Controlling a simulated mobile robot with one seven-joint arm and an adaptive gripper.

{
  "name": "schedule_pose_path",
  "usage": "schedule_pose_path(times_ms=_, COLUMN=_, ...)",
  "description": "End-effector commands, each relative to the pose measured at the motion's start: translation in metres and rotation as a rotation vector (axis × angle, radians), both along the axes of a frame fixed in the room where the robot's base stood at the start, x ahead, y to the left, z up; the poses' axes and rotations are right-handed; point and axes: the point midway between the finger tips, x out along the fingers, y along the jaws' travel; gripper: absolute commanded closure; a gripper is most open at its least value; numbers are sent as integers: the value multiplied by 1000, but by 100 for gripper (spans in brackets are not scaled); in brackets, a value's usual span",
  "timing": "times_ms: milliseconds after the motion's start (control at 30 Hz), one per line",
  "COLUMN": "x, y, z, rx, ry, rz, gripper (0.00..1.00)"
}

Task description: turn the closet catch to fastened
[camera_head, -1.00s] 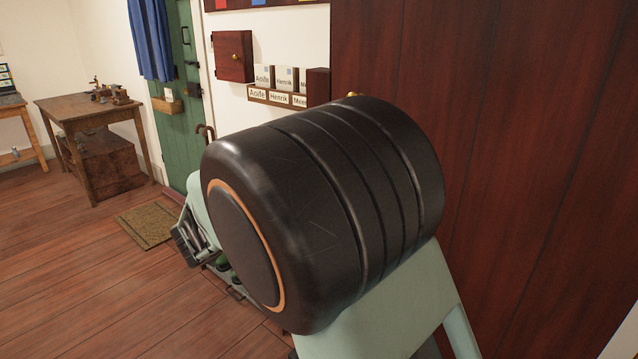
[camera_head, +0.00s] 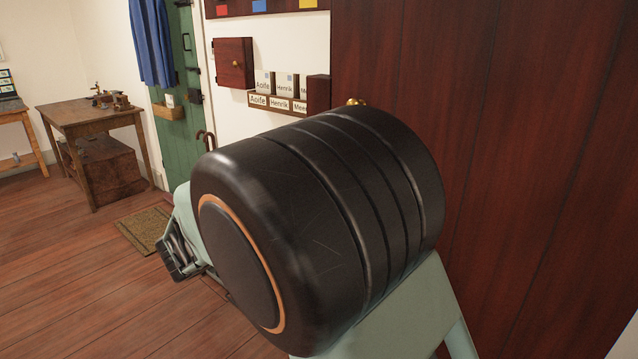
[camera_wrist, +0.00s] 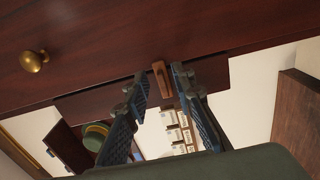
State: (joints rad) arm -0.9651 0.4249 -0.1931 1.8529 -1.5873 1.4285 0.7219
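The closet catch (camera_wrist: 162,79) is a small brown wooden bar in the wrist view. It lies across the seam at the edge of the dark red closet door (camera_wrist: 100,45), slightly tilted. My gripper (camera_wrist: 160,88) is open, with one finger on each side of the catch in the picture; the catch appears closer to the right finger. I cannot tell whether a finger touches it. In the head view my gripper (camera_head: 174,258) shows partly at lower left, behind my arm. The catch is hidden in the head view, where the closet (camera_head: 480,110) fills the right.
A brass knob (camera_wrist: 34,61) sticks out from the door left of my gripper; it also shows in the head view (camera_head: 357,101). A name-labelled letter rack (camera_head: 278,101) and a small wall cabinet (camera_head: 234,63) hang beyond the closet. A table (camera_head: 95,115) stands far left, with clear floor before it.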

Motion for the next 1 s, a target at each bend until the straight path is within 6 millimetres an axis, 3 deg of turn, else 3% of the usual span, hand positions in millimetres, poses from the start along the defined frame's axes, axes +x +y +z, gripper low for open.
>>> schedule_pose_path(times_ms=300, x=-54, y=43, z=0, rx=0, ry=1, rz=4, gripper=77)
schedule_pose_path(times_ms=500, x=-73, y=57, z=0, rx=0, ry=0, rz=1, gripper=77)
schedule_pose_path(times_ms=867, x=-77, y=60, z=0, rx=0, ry=0, rz=-1, gripper=77)
schedule_pose_path(times_ms=1000, x=-74, y=50, z=-5, rx=0, ry=33, rz=-14, gripper=77)
